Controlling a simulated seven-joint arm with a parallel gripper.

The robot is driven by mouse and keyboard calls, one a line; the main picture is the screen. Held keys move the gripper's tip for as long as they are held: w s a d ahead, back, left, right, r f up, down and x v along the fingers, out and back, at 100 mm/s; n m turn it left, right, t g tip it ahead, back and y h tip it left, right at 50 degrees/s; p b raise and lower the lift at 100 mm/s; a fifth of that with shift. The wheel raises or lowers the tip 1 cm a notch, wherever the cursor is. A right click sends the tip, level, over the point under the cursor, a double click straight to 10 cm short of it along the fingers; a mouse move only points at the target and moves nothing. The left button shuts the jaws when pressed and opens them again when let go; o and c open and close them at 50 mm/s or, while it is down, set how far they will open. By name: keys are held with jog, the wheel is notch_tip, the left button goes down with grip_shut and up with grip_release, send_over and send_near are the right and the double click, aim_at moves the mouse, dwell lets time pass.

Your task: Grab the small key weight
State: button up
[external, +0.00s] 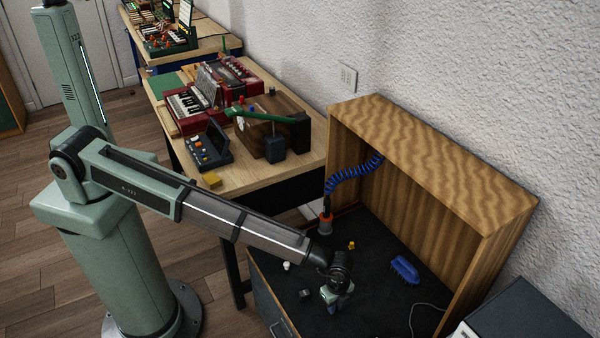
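My gripper (331,303) is low over the dark top of the cabinet (375,285), pointing down. Its fingers are too small and too dark to tell whether they are open or shut. A small grey block (305,294) lies on the dark surface just left of the gripper, apart from it. A small white piece (287,266) lies further back to the left, and a small brass-yellow piece (351,244) lies behind the gripper. I cannot tell which of these is the key weight. Anything directly under the gripper is hidden.
A blue brush-like object (405,269) lies right of the gripper, near a thin cable (425,306). A blue coiled hose (352,178) hangs to an orange-based nozzle (325,224). A wooden hood (440,165) walls the back and right. A cluttered wooden bench (262,180) stands behind.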

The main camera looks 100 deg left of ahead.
grip_shut()
